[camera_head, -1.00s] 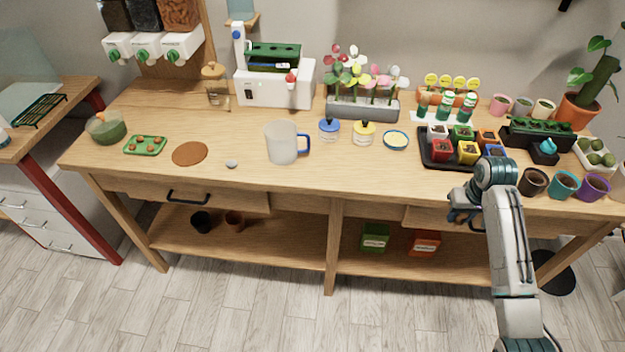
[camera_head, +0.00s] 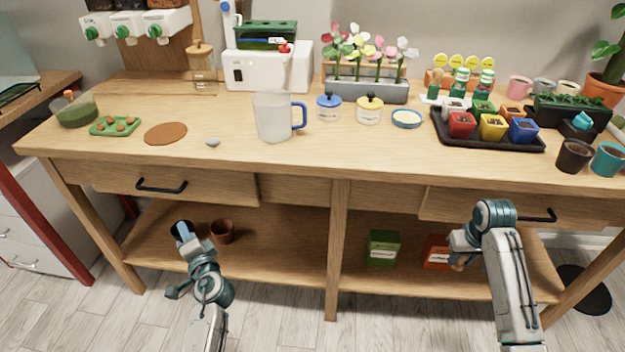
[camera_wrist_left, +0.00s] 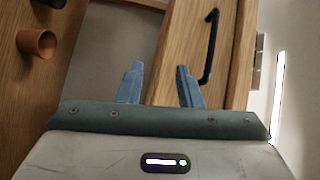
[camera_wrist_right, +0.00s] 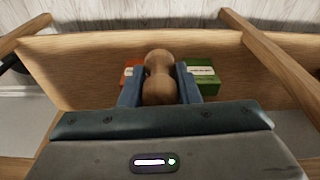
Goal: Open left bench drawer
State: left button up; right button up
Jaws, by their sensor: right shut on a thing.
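The left bench drawer (camera_head: 220,187) has a wooden front under the left half of the bench top and looks closed. Its black bar handle (camera_head: 161,187) is also in the left wrist view (camera_wrist_left: 211,46), right of my fingers. My left gripper (camera_head: 182,232) is below the handle and apart from it; its blue fingers (camera_wrist_left: 158,84) are open with nothing between them. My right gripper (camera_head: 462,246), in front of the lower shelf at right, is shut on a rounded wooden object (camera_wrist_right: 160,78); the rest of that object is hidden.
The bench top (camera_head: 330,155) carries a mug (camera_head: 272,117), a brown disc (camera_head: 166,133) and a black tray of small pots (camera_head: 490,141). Small pots (camera_head: 222,232) and boxes (camera_head: 383,248) stand on the lower shelf. A right drawer handle (camera_head: 537,217) is behind my right arm.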

pick_arm(q)
jog(key=y+b, duration=0.1)
jog(key=y, duration=0.1)
send_near(159, 189)
jog(key=f, duration=0.2)
jog(key=shift+n+t, duration=0.3)
jog(key=shift+t, duration=0.1)
jog(key=x, duration=0.3)
jog(key=p+x, duration=0.1)
jog(key=x, duration=0.3)
jog(key=r+x, duration=0.1)
jog(key=x, duration=0.2)
jog(key=shift+w+a, duration=0.15)
jog(key=shift+a, duration=0.15)
grip_shut()
